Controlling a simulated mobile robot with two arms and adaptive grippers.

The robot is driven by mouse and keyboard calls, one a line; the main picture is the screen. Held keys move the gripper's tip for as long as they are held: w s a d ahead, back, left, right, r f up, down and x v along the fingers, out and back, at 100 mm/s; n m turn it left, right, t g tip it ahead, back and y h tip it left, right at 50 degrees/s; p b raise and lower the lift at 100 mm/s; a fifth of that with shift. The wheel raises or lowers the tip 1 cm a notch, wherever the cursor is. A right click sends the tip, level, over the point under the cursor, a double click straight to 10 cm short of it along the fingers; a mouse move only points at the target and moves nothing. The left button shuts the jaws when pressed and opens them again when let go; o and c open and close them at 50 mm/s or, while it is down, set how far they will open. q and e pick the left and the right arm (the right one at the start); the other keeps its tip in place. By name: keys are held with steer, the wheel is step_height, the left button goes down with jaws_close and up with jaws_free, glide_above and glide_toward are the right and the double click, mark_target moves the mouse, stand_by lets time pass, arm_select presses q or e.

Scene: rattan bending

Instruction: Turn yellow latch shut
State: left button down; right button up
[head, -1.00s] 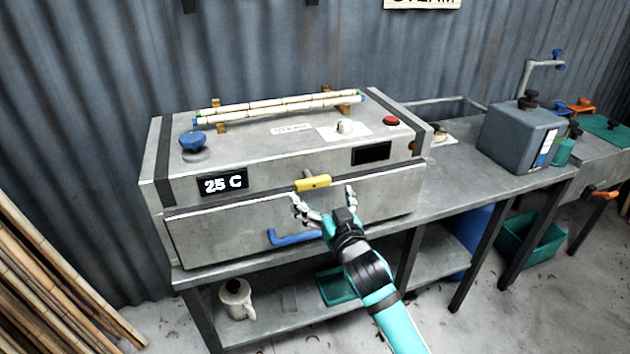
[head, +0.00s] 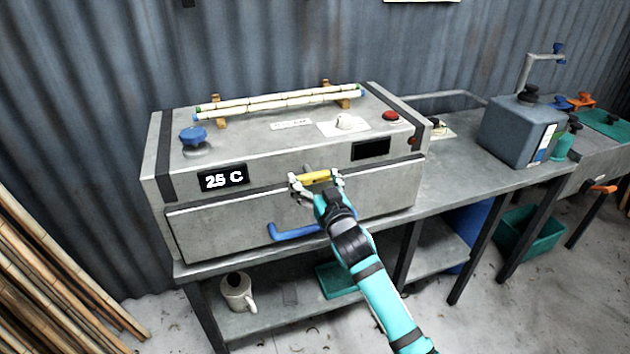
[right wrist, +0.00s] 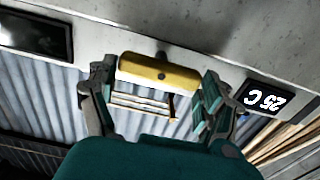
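The yellow latch (head: 315,176) is a short bar lying sideways on the front of the grey steam box (head: 230,228), above its blue handle (head: 292,232). In the right wrist view the latch (right wrist: 160,73) sits between the fingers. My right gripper (head: 316,184) is open, with one finger at each end of the latch. Whether the fingers touch it I cannot tell; in the right wrist view small gaps seem to show beside my right gripper (right wrist: 158,92). My left gripper is not in view.
The box carries a blue knob (head: 193,138), a red button (head: 391,116) and rattan poles (head: 280,102) on top. A display (head: 223,178) reads 25 C. A grey tank (head: 520,128) stands on the bench at right. Bamboo poles (head: 50,270) lean at lower left.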

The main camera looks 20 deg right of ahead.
steer(key=shift+c, duration=1)
steer(key=shift+n, duration=0.3)
steer(key=n+p, duration=0.1)
steer(key=n, duration=0.2)
steer(key=shift+n, duration=0.3)
steer(key=n+p, duration=0.1)
steer(key=n, duration=0.3)
steer(key=shift+a+n, duration=0.15)
steer(key=shift+n, duration=0.15)
steer(key=n, duration=0.5)
steer(key=shift+a+f+p, duration=0.1)
steer(key=shift+p, duration=0.3)
steer(key=shift+f+n+p, duration=0.15)
steer(key=shift+n+p, duration=0.15)
steer(key=shift+n, duration=1.7)
